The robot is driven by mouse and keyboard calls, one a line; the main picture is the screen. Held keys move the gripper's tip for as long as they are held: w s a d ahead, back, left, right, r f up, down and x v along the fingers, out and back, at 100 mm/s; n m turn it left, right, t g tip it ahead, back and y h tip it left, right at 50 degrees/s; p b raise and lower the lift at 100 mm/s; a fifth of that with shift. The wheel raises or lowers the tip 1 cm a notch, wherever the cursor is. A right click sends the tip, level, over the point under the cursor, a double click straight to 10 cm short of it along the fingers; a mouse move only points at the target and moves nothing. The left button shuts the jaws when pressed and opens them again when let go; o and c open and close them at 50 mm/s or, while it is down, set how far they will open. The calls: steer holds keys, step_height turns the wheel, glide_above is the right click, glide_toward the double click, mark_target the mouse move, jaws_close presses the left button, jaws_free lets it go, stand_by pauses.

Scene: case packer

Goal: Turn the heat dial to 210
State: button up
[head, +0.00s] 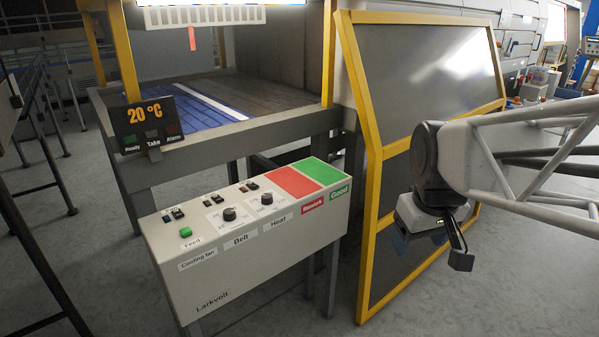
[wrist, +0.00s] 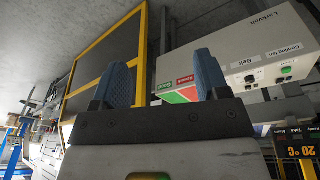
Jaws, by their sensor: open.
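The heat dial (head: 266,199) is a small black knob above the "Heat" label on the grey Larkvolt control box (head: 225,285). A similar belt dial (head: 229,214) sits to its left. The dial settings are too small to read. A dark display (head: 151,122) reads 20 °C. My gripper (head: 436,246) is open and empty, well to the right of the box and apart from it. In the wrist view its two blue fingers (wrist: 160,76) stand wide apart, with the box behind the right finger. The heat dial cannot be made out there.
Red and green pads (head: 310,179), labelled Rework and Good, lie at the box's right end. A conveyor (head: 215,105) lies behind.

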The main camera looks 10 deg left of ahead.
steer(key=w+a+r+n, duration=0.1)
steer(key=w+a+n, duration=0.4)
steer(key=w, duration=0.7)
steer(key=n+g, duration=0.2)
steer(key=n, duration=1.1)
glide_above(267, 196)
step_height(267, 196, down, 16)
steer(key=shift+s+r, duration=0.1)
steer(key=shift+r, duration=0.1)
steer(key=shift+w+a+f, duration=0.1)
steer(key=shift+f, duration=1.85)
steer(key=shift+w+f, duration=0.1)
steer(key=shift+f, duration=1.85)
